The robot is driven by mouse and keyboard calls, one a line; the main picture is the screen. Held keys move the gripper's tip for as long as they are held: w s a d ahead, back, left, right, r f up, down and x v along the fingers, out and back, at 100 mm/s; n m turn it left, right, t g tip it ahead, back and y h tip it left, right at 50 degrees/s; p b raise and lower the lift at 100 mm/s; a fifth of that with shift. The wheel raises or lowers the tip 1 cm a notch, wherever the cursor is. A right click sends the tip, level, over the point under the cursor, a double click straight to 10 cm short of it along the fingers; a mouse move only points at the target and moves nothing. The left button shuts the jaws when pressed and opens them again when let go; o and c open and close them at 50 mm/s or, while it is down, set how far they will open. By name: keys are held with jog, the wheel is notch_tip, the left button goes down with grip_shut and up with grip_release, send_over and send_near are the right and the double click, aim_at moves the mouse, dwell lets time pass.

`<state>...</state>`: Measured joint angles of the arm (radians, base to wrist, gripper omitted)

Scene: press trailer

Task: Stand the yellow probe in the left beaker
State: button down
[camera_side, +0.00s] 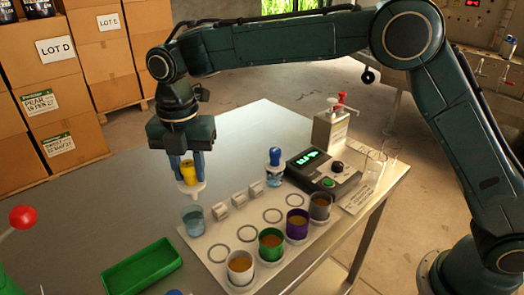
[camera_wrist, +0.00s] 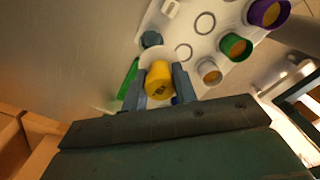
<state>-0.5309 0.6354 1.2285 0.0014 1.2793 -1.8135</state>
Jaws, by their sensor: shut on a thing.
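The yellow probe (camera_side: 188,172) is upright in my gripper (camera_side: 187,170), whose two blue-grey fingers close on its sides. A white flared part shows at its lower end. The left beaker (camera_side: 193,219) is clear with a bluish content and stands at the left corner of the white mat. In the side view the probe is above this beaker, with a small gap. In the wrist view the yellow probe (camera_wrist: 158,80) is between the fingers, and the beaker (camera_wrist: 151,39) shows just beyond it. The probe's lower tip is hidden there.
A second beaker (camera_side: 274,180) holds a blue-topped probe. Several coloured cups, including a green one (camera_side: 271,244), stand along the mat's front edge. A green tray (camera_side: 142,267) lies at front left. A meter (camera_side: 323,172) and a pump dispenser (camera_side: 331,128) are at right.

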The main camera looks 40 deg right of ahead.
jog(key=shift+w+a+f, duration=0.2)
jog(key=shift+w+f, duration=0.2)
jog(key=shift+f, duration=0.1)
jog(key=shift+w+a+f, duration=0.15)
jog(key=shift+w+f, duration=0.25)
jog(key=shift+f, duration=0.05)
jog(key=shift+f, duration=0.2)
jog(key=shift+f, duration=2.7)
jog(key=shift+f, duration=0.65)
jog(key=c, duration=1.4)
grip_release()
jog(key=shift+r, duration=0.15)
jog(key=shift+r, duration=5.4)
jog(key=shift+r, duration=0.1)
